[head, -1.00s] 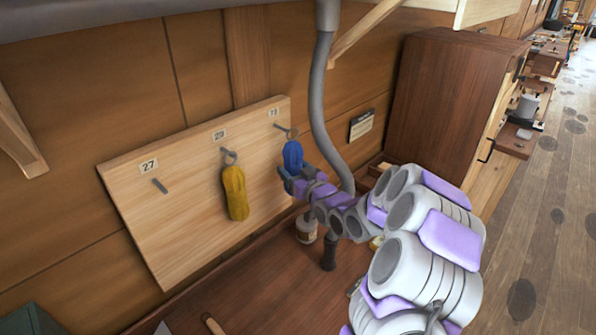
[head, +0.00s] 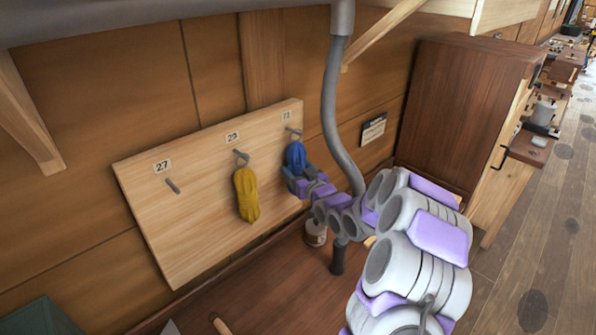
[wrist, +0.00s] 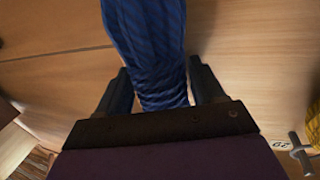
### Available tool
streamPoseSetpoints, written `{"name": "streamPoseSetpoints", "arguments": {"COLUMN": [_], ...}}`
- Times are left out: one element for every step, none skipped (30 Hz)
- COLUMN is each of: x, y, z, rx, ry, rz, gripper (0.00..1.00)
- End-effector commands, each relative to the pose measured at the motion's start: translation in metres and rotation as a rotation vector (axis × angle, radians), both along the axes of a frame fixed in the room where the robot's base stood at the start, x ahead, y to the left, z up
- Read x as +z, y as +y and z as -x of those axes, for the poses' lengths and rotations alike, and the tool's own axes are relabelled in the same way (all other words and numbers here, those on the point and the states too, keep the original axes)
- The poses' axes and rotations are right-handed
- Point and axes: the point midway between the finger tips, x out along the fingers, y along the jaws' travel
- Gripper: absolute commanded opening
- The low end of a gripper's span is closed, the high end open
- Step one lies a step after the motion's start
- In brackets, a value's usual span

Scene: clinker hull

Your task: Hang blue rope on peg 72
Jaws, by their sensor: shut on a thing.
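The blue rope (head: 296,157) is a coiled hank upright at the right peg (head: 293,131) of the light wooden board (head: 200,225). The label above that peg (head: 286,115) is too small to read surely. The rope's top lies just under the peg; I cannot tell whether its loop is around the peg. My gripper (head: 300,182) is shut on the lower part of the rope. In the wrist view the blue rope (wrist: 150,45) runs between the two dark fingers of my gripper (wrist: 160,88), in front of light wood.
A yellow rope (head: 246,194) hangs at peg 29 (head: 241,155). Peg 27 (head: 173,186) is bare. A grey curved pipe (head: 337,115) stands close to the right of my gripper. A jar (head: 315,233) and dark handle (head: 338,257) are below. A brown cabinet (head: 460,110) is at right.

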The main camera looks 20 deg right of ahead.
Motion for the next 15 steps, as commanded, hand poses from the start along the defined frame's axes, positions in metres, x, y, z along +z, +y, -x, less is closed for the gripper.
{"name": "streamPoseSetpoints", "arguments": {"x": [0.0006, 0.0005, 0.0005, 0.0005, 0.0005, 0.0005, 0.0005, 0.0005, 0.0005, 0.0005, 0.0005, 0.0005, 0.0004, 0.0004, 0.0004], "y": [-0.0001, -0.0001, -0.0002, -0.0001, -0.0002, -0.0002, -0.0001, -0.0002, -0.0002, -0.0002, -0.0002, -0.0002, -0.0001, -0.0001, -0.0001], "z": [0.0, 0.0, 0.0, 0.0, 0.0, 0.0, 0.0, 0.0, 0.0, 0.0, 0.0, 0.0, 0.0, 0.0, 0.0], "rx": [0.0, 0.0, 0.0, 0.0, 0.0, 0.0, 0.0, 0.0, 0.0, 0.0, 0.0, 0.0, 0.0, 0.0, 0.0], "ry": [-0.001, -0.001, -0.001, -0.001, -0.001, -0.001, -0.001, -0.001, -0.001, -0.001, -0.001, -0.001, -0.001, -0.001, -0.001], "rz": [0.0, 0.0, 0.0, 0.0, 0.0, 0.0, 0.0, 0.0, 0.0, 0.0, 0.0, 0.0, 0.0, 0.0, 0.0], "gripper": [0.3, 0.3, 0.3, 0.3, 0.3, 0.3, 0.3, 0.3, 0.3, 0.3, 0.3, 0.3, 0.3, 0.71, 0.74]}}
